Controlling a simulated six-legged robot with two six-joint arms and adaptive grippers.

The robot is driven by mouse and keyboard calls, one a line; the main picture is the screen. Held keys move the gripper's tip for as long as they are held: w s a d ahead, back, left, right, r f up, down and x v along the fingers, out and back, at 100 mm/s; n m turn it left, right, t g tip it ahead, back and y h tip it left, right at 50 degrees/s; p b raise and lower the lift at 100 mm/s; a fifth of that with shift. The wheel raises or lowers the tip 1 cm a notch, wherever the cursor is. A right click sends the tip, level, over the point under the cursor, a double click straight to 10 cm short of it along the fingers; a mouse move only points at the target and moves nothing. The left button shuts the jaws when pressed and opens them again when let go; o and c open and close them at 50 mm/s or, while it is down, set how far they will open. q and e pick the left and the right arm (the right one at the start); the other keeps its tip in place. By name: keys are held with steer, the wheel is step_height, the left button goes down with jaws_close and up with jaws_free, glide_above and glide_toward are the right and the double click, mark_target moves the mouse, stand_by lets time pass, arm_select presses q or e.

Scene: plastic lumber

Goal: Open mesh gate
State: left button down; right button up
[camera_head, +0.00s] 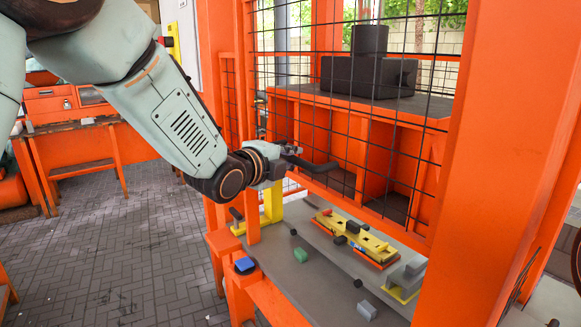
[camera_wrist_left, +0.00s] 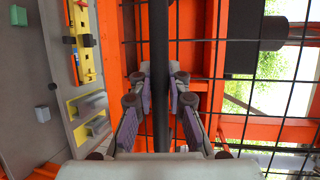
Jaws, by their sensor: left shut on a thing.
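The mesh gate is a black wire grid (camera_head: 393,128) with an orange lower rail, standing across the upper part of the orange machine frame; its grid also fills the right of the left wrist view (camera_wrist_left: 244,87). A dark bar handle (camera_head: 318,166) sticks out at its lower part and shows as a dark upright bar in the left wrist view (camera_wrist_left: 158,45). My left gripper (camera_head: 286,163) is at this handle, with its two fingers (camera_wrist_left: 159,90) shut on either side of the bar. My right gripper is out of view.
Below the gate is a grey worktop (camera_head: 293,273) with a yellow fixture (camera_head: 357,236), a green block (camera_head: 300,254) and small grey parts. A thick orange post (camera_head: 492,165) stands at right. Behind the mesh are dark blocks (camera_head: 369,72). Paved floor (camera_head: 140,240) is clear at left.

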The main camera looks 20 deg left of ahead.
arm_select(q)
steer(key=shift+r, duration=0.6)
steer(key=c, duration=1.3)
jaws_free()
steer(key=shift+f, duration=0.15)
steer(key=shift+s, duration=0.1)
steer(key=v, duration=1.1)
steer(key=shift+s+a, duration=0.2)
steer(key=shift+s, duration=0.2)
